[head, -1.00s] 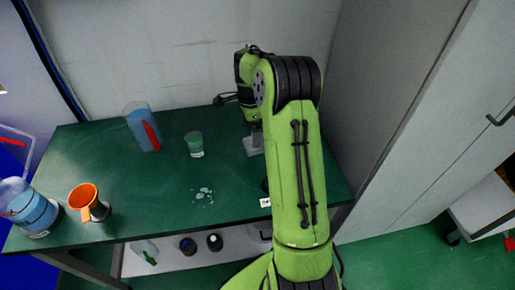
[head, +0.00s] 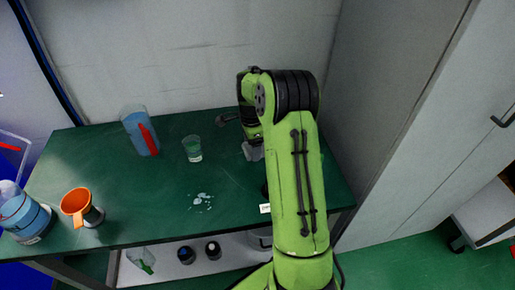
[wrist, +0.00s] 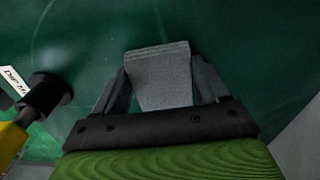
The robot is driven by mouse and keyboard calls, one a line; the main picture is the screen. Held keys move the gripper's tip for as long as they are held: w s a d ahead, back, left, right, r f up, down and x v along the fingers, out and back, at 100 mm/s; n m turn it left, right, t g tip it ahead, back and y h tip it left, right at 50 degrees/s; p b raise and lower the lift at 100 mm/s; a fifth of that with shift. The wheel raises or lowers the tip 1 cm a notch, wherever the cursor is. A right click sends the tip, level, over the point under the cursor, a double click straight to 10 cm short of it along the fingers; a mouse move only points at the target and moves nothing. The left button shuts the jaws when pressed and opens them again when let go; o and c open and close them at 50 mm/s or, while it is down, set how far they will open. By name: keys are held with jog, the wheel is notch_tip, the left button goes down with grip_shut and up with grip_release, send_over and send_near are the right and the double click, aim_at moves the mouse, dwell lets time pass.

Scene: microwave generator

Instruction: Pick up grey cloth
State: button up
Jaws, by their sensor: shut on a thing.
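The grey cloth (wrist: 160,78) sits between the two fingers of my gripper (wrist: 162,85) in the wrist view, with the green table top behind it. My gripper is shut on it. In the head view a small part of the grey cloth (head: 252,151) shows on the right part of the table, below my wrist. My arm hides the fingertips there. I cannot tell whether the cloth still touches the table.
The green table (head: 120,185) holds a blue container with a red strip (head: 141,132), a glass (head: 192,149), an orange cup (head: 77,206) and a blue-filled vessel (head: 25,217). A pale spill (head: 201,199) lies near the front. A grey cabinet (head: 420,130) stands at the right.

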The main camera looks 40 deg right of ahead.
notch_tip(320, 180, up, 10)
jog(key=p, duration=0.3)
jog(key=shift+p, duration=0.4)
jog(key=o, duration=0.4)
jog(key=c, duration=0.3)
